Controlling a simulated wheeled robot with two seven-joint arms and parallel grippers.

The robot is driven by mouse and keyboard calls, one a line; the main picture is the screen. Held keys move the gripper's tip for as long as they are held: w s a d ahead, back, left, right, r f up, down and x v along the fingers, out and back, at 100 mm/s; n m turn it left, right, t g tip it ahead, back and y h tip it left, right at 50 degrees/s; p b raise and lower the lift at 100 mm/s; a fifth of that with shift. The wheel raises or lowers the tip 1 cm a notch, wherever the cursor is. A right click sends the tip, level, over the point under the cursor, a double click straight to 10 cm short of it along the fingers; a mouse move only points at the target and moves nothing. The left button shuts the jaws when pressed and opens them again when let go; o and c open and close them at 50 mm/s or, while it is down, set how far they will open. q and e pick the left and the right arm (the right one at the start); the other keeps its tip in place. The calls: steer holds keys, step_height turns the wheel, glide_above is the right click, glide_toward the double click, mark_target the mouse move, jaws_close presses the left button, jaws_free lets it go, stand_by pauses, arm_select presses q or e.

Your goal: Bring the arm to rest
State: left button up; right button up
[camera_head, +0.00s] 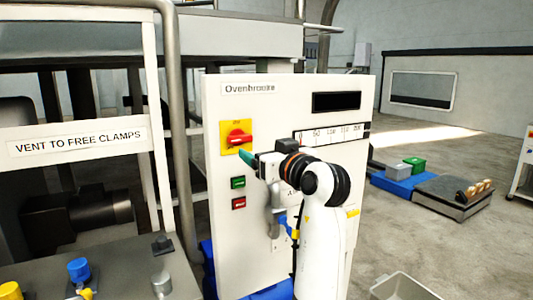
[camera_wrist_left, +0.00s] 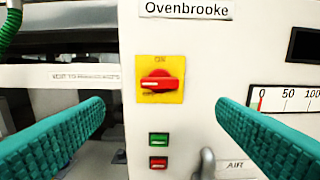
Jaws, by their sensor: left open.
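My left gripper (camera_head: 248,161) is in front of the white Ovenbrooke control panel (camera_head: 225,107), just below the red rotary switch (camera_head: 238,136) on its yellow plate. In the left wrist view the switch (camera_wrist_left: 162,82) shows between the two teal fingers, which are spread wide with nothing between them. The fingers (camera_wrist_left: 160,108) appear apart from the panel. The red handle lies about level, and a faint "ON" is above it. My left arm rises from the bottom and covers part of the panel. My right gripper is not in view.
Green (camera_head: 238,182) and red (camera_head: 238,203) buttons and a grey air lever (camera_head: 273,195) are on the panel near my arm. A frame with a clamp-vent sign (camera_head: 80,142) stands left. A grey tub (camera_head: 402,287) is at lower right. Open floor lies right of the panel.

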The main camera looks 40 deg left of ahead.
arm_select(q)
steer(key=w+d+f+m+t+h, duration=0.3)
steer(key=w+f+m, duration=0.35)
steer(key=f, duration=0.65)
steer(key=w+d+f+m+t+h, duration=0.25)
steer(key=w+d+f+m, duration=0.35)
steer(key=f, duration=0.7)
steer(key=s+d+f+m+g+h, duration=0.1)
steer(key=s+d+f+m+h, duration=0.15)
steer(key=f, duration=1.25)
steer(key=s+d+f+m+g+h, duration=0.1)
steer(key=s+d+f+g+h, duration=0.2)
steer(key=f, duration=1.3)
steer(key=s+d+f+m+g+h, duration=0.1)
steer(key=s+d+f+g+h, duration=0.2)
steer(key=s+f, duration=1.85)
steer(key=s+a+f+g+h, duration=0.1)
steer(key=s+f, duration=0.3)
steer(key=s, duration=0.6)
steer(key=s+a+f+g, duration=0.1)
steer(key=s+f, duration=0.3)
steer(key=s, duration=0.7)
steer(key=s+f+n+g+h, duration=0.1)
steer(key=s+f+g, duration=0.1)
steer(key=s, duration=0.9)
steer(key=shift+a+f+h, duration=0.3)
steer(key=shift+a+f, duration=0.1)
steer(key=shift+f, duration=0.5)
